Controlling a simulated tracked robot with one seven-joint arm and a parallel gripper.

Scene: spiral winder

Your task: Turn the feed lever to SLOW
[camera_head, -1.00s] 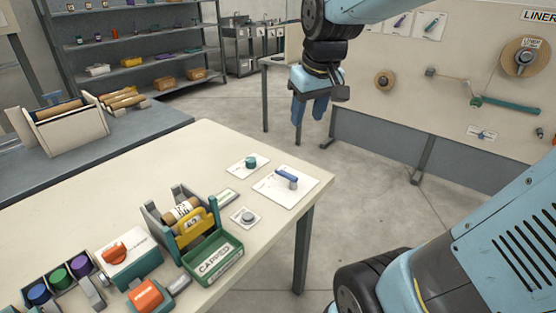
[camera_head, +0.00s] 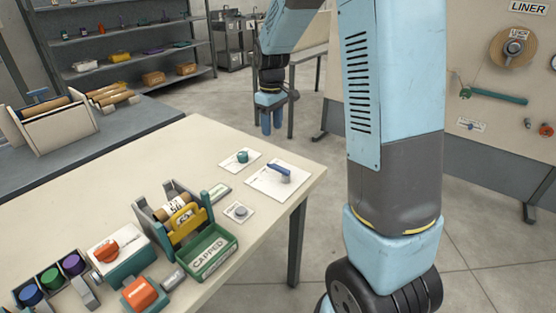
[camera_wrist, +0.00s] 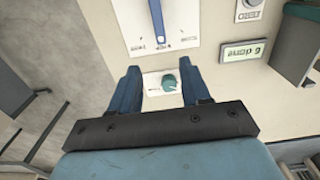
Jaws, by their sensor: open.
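A blue lever (camera_head: 279,170) on a grey hub sits on a white plate (camera_head: 262,181) at the table's far right corner. In the wrist view the blue lever (camera_wrist: 157,18) is at the top, pointing down the picture, with small labels too small to read on its plate. A teal knob (camera_head: 242,156) on a small white card is behind it. In the wrist view the teal knob (camera_wrist: 169,83) shows between my fingertips. My gripper (camera_head: 271,127) is open and empty, fingers down, above and beyond the table's far edge. It appears apart from lever and knob.
A round grey button (camera_head: 239,211) and a small counter box (camera_head: 216,192) are near the lever. A winder holding a roll (camera_head: 176,207), a green CAPPED tray (camera_head: 208,254) and orange knobs (camera_head: 107,250) stand further left. The table (camera_head: 120,180) is clear behind them.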

